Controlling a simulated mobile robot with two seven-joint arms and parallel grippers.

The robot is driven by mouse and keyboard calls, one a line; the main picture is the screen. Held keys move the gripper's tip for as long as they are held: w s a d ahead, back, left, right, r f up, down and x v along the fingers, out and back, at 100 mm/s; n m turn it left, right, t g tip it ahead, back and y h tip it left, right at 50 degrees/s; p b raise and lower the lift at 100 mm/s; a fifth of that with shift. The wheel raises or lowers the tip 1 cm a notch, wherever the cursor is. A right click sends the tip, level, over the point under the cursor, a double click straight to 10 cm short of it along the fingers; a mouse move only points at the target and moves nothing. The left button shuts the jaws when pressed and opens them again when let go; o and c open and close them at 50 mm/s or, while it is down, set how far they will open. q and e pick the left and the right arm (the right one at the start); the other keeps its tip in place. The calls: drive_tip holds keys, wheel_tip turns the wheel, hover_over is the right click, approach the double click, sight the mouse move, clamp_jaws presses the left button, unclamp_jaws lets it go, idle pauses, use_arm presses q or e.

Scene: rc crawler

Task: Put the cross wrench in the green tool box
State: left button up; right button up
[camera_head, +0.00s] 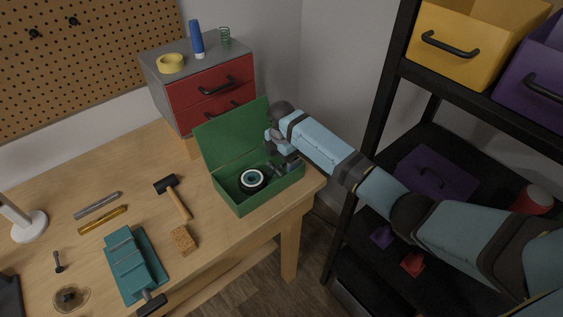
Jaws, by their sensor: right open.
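The green tool box (258,203) stands on the right end of the wooden table with its lid up at the back. A round black wheel-like thing with a pale centre (252,181) lies inside it. My right gripper (284,164) is open at the right side of the box, its fingers over or inside the opening. Small dark grey parts (277,171) show just below the fingers; they may be the cross wrench, but I cannot tell. My right arm hides part of the box's right back corner. My left gripper is not in view.
A teal vise (129,262), a sponge-like block (184,240), a black-headed mallet (176,196) and two rods lie left of the box. A red drawer unit (207,92) stands behind. A black shelf rack (352,190) is close on the right.

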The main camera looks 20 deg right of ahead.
sight(281, 164)
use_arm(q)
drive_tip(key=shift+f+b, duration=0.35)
use_arm(e)
wheel_tip(281, 164, up, 10)
drive_tip(key=shift+r, duration=0.2)
